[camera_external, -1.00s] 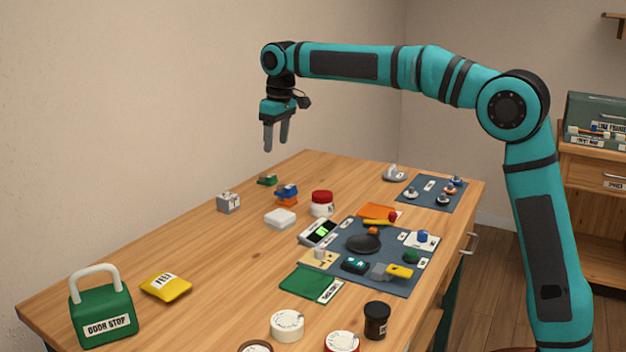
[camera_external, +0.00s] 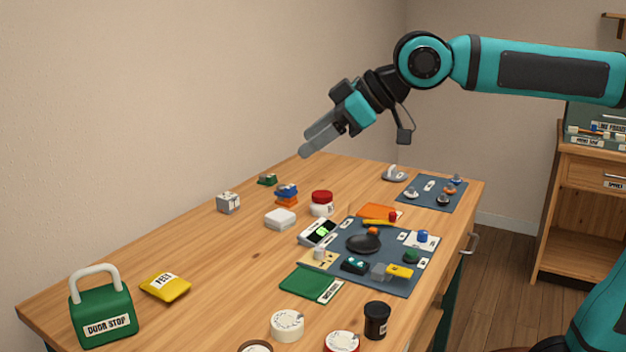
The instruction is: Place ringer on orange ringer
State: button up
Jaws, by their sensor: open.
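My gripper (camera_external: 318,142) is open and empty, tilted down to the left, in the air above the far part of the table. A small blue block-like piece (camera_external: 287,189) rests on an orange one (camera_external: 287,202) left of the middle of the table. A grey block-like piece (camera_external: 228,203) stands to their left, and a small green one (camera_external: 267,180) lies behind. These may be the ringers, but no readable label confirms it. A small orange piece (camera_external: 450,189) also lies on the far dark mat (camera_external: 430,205). The gripper touches nothing.
A white box (camera_external: 280,219) and a red-lidded jar (camera_external: 321,204) stand close to the blue and orange pieces. A near dark mat (camera_external: 395,285) holds several parts. A green door stop (camera_external: 102,314) and a yellow bag (camera_external: 165,287) are at the left. The table's left middle is clear.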

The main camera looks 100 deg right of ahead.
jog(key=s+a+f+n+t+y, duration=0.1)
jog(key=s+a+t, duration=0.3)
jog(key=s+a, duration=0.5)
jog(key=s+a+f+n+t+y, duration=0.1)
jog(key=s+a+n+t+y, duration=0.1)
jog(key=s+a, duration=0.7)
jog(key=a+t+y, duration=0.1)
jog(key=a+t, duration=0.1)
jog(key=a, duration=0.1)
jog(key=shift+s+a+f+n, duration=0.15)
jog(key=shift+s+f+n, duration=0.05)
jog(key=shift+f+n, duration=0.2)
jog(key=shift+o, duration=0.5)
